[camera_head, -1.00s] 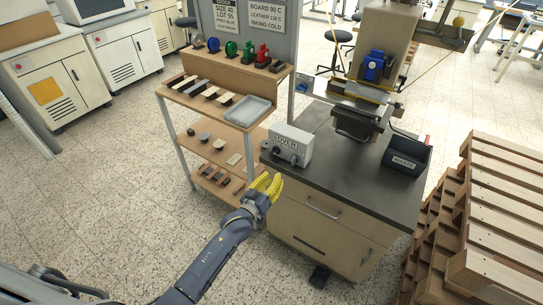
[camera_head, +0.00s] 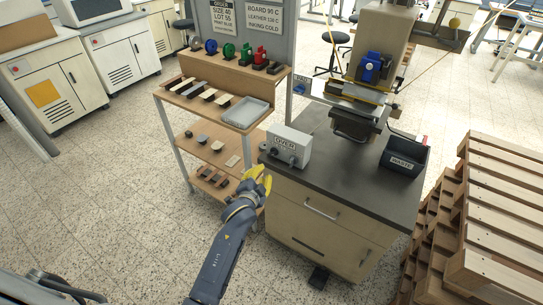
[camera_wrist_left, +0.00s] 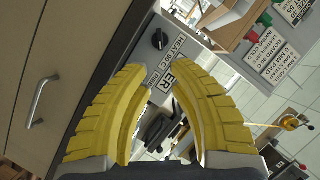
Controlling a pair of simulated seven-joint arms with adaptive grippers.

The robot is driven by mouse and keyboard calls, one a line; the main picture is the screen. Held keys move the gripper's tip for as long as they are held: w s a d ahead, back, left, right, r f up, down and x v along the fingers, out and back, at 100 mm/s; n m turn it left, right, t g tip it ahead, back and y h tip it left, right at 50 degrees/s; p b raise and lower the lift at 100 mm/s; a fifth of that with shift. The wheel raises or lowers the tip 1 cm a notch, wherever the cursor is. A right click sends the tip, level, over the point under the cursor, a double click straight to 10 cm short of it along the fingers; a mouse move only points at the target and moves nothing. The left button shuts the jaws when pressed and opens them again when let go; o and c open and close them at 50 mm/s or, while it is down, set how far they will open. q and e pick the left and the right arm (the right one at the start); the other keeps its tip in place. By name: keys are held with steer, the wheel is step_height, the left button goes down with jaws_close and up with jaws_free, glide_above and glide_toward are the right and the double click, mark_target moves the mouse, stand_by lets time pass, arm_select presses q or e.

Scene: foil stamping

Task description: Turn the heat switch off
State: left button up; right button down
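A light grey control box (camera_head: 291,144) with dark knobs on its front stands at the left end of the dark bench top. In the left wrist view a black rotary knob (camera_wrist_left: 159,40) sits on a pale panel beside a label that seems to read HEAT 90 C. I cannot tell its setting. My left gripper (camera_head: 257,176) is at the bench's left front corner, below and in front of the box. Its yellow fingers (camera_wrist_left: 160,76) are spread and empty, with the knob beyond their tips and apart from them. My right gripper is not in view.
The bench (camera_head: 345,185) has a drawer cabinet (camera_head: 320,215) below. A stamping press (camera_head: 370,75) and a black waste bin (camera_head: 405,155) stand on it. A wooden shelf rack (camera_head: 215,75) with a grey tray (camera_head: 245,112) is left. Stacked pallets (camera_head: 500,230) are right.

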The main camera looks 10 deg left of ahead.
mark_target(271, 155)
arm_select(q)
steer(key=x, duration=1.4)
steer(key=shift+w+d, duration=0.1)
steer(key=shift+w, duration=0.1)
steer(key=shift+f, duration=0.1)
steer(key=shift+c, duration=0.3)
jaws_close()
